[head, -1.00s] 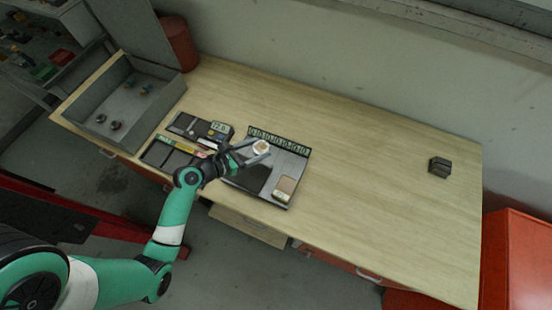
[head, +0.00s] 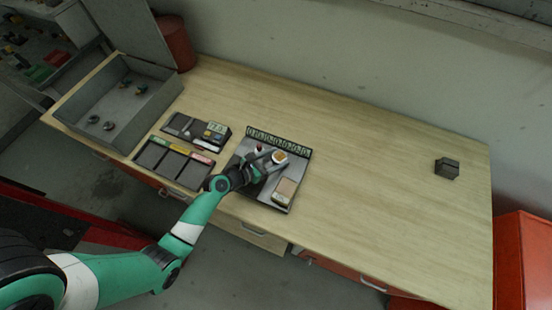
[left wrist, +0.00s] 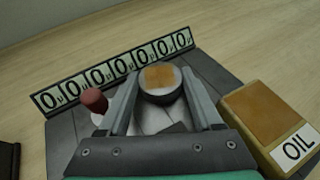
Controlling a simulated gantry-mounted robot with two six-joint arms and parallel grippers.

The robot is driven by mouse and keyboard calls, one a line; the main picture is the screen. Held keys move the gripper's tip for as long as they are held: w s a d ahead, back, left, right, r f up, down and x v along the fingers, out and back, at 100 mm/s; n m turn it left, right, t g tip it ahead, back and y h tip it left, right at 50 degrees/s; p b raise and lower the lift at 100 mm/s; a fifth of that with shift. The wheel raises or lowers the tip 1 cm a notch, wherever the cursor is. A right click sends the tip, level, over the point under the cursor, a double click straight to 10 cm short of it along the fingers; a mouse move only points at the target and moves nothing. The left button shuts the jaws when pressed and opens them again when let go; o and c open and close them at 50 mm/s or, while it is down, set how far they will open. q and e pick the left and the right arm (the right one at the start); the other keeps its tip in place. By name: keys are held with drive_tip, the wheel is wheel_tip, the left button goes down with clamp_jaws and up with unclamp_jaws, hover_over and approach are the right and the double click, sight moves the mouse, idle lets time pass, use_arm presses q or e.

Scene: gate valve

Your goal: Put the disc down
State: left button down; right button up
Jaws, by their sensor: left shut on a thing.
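The disc (head: 279,157) is a round piece with a pale rim and an orange-tan patch on top. My left gripper (head: 272,160) is shut on it, over the grey work plate (head: 246,159). In the left wrist view the disc (left wrist: 160,80) sits between the tips of my left gripper (left wrist: 160,92), with its dark side showing. I cannot tell whether its underside touches the plate. My right gripper is not in view.
A row of number cards (left wrist: 120,73) stands along the plate's back edge. A red-topped knob (left wrist: 94,100) is left of the fingers, an OIL box (left wrist: 265,115) right. Parts trays (head: 173,162) lie left, a grey bin (head: 150,105) beyond. A dark block (head: 447,168) stands on the otherwise clear right side.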

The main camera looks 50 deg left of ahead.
use_arm(q)
drive_tip(key=shift+c, duration=1.7)
unclamp_jaws()
drive_tip(key=shift+f, duration=0.1)
drive_tip(key=shift+s+r, duration=0.2)
drive_tip(key=shift+r, duration=0.05)
drive_tip(key=p+v, duration=0.2)
drive_tip(key=v, duration=0.9)
drive_tip(key=shift+s+r, duration=0.15)
drive_tip(key=shift+s, duration=0.15)
